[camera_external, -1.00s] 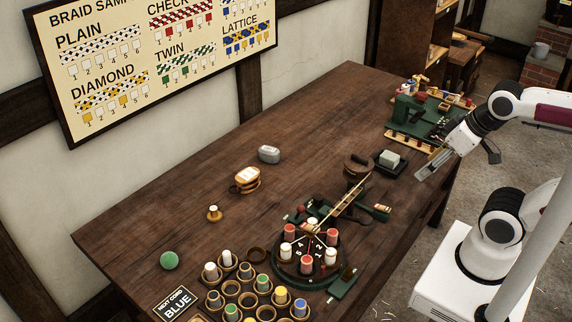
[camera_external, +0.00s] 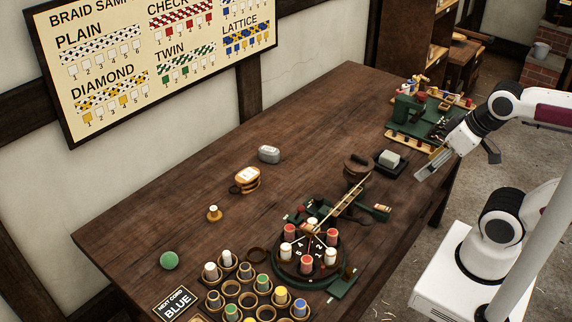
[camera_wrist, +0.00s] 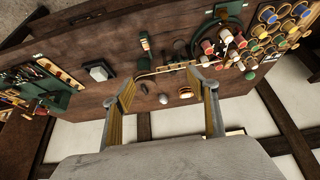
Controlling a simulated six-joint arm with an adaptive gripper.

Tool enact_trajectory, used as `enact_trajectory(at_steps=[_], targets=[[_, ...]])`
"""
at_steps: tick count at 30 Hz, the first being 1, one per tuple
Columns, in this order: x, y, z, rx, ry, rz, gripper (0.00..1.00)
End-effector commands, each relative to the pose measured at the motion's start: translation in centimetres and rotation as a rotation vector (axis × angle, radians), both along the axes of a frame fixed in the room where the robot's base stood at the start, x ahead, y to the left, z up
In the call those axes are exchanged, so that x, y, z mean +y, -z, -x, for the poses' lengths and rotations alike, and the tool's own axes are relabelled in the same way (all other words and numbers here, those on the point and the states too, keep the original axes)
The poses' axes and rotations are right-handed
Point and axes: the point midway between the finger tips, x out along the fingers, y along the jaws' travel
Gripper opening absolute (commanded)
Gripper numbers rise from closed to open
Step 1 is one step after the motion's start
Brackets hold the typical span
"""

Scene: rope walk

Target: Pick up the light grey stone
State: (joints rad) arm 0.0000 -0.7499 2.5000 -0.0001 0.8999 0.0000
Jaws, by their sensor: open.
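A rounded, light grey stone-like piece (camera_external: 268,154) lies alone on the wooden table toward the wall; it also shows in the wrist view (camera_wrist: 163,98). A pale grey block (camera_external: 389,158) sits on a small dark tray (camera_external: 398,170) near the table's right edge; it is at the upper left in the wrist view (camera_wrist: 98,72). I cannot tell for sure which one is the stone. My gripper (camera_external: 425,172) is open and empty, above the right edge of the table, just right of the tray. Its two fingers (camera_wrist: 167,90) show apart in the wrist view.
A green machine (camera_external: 425,118) stands at the table's far right. A round wooden pot (camera_external: 357,168) stands left of the tray. A wheel of bobbins (camera_external: 307,255) and a bobbin rack (camera_external: 250,297) fill the front. The middle-back of the table (camera_external: 310,120) is clear.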

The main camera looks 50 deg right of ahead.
Motion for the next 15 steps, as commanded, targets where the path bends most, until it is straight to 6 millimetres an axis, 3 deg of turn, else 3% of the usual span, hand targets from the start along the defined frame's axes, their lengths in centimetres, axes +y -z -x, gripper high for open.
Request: enact_trajectory(at_steps=[8,15], targets=[[-0.7,-0.6,-1.8,-0.018,0.016,0.019,0.59],[-2.6,-1.8,-6.5,-0.071,0.046,0.067,0.59]])
